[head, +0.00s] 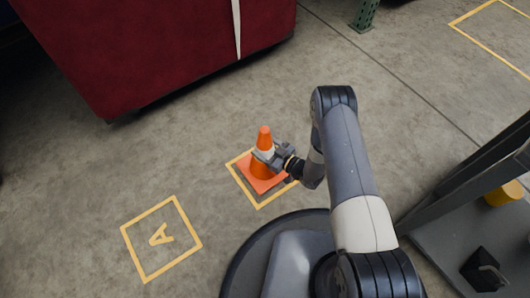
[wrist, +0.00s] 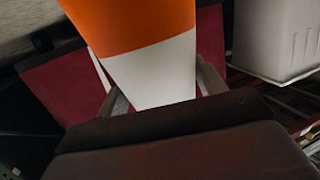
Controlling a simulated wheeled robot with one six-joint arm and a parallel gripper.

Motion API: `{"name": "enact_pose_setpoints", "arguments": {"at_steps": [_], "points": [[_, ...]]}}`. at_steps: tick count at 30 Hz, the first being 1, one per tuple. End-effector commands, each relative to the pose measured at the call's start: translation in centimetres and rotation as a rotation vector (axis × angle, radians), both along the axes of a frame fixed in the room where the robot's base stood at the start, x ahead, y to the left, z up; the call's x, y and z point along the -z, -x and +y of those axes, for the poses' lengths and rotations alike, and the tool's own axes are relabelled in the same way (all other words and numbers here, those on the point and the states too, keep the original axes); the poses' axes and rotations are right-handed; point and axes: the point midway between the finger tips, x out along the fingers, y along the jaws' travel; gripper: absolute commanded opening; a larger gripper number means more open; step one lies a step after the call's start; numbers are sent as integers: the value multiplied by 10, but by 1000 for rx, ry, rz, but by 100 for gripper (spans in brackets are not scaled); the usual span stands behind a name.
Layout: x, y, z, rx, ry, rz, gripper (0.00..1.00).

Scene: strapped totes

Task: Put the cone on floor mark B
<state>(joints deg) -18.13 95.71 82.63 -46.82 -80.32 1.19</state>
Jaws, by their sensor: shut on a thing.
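The orange cone (head: 264,137) with a white band stands upright on its square orange base inside a yellow floor square (head: 262,207) in the head view. The cone covers the middle of that square, so its letter is hidden. My gripper (head: 266,157) reaches in from the right and is shut on the cone at its white band. In the wrist view the cone (wrist: 150,75) fills the upper middle, between the two fingers. Whether the base touches the floor or sits slightly above it, I cannot tell.
Floor mark A (head: 161,238) lies empty to the left. A dark red wrapped load (head: 160,50) with a white strap stands at the upper left. Another yellow outline (head: 490,45) is at the upper right. A green post (head: 364,15) stands at the top. Bare concrete lies around the cone.

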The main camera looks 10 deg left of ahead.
Motion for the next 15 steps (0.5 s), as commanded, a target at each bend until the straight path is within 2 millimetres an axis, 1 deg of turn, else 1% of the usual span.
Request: {"name": "enact_pose_setpoints", "arguments": {"at_steps": [1, 3, 14, 15], "points": [[12, 0, 0, 0, -1, 0, 10], [20, 0, 0, 0, -1, 0, 10], [21, 0, 0, 0, -1, 0, 10], [23, 0, 0, 0, 0, 1, 66]]}}
